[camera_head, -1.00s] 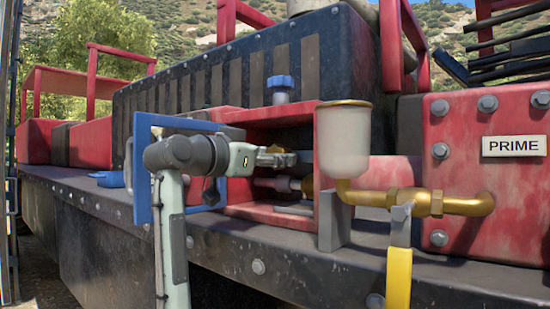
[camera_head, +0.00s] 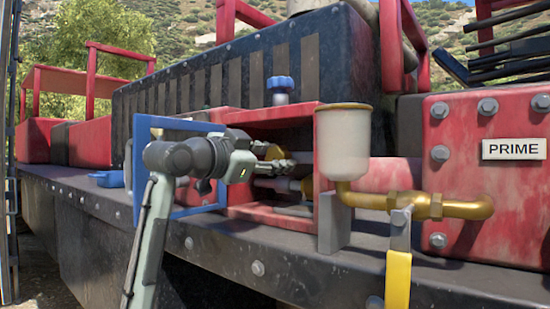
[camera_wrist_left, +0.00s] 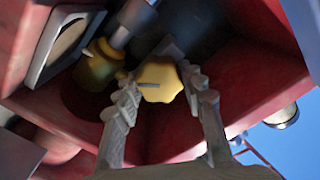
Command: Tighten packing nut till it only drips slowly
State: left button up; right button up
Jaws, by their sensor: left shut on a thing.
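The packing nut (camera_wrist_left: 158,80) is a yellow, lobed piece with a dark line across its face, in the middle of the left wrist view. My left gripper (camera_wrist_left: 172,88) has one ridged finger on each side of it and is shut on it. In the head view my left gripper (camera_head: 286,164) reaches into the red open-fronted housing (camera_head: 265,213). Brass shows there behind the fingers, but the nut itself is hard to make out. No drip or water can be made out. My right gripper is not in view.
A blue frame (camera_head: 140,180) stands around the housing's left side. A cream cup (camera_head: 343,140) on brass piping (camera_head: 400,199) stands to the right, above a yellow-handled lever (camera_head: 398,278). A blue knob (camera_head: 280,84) sits above. The red PRIME panel (camera_head: 462,225) is further right.

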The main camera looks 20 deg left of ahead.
pick_arm(q)
jog(key=o, duration=1.2)
jog(key=shift+c, duration=0.2)
jog(key=v, duration=1.2)
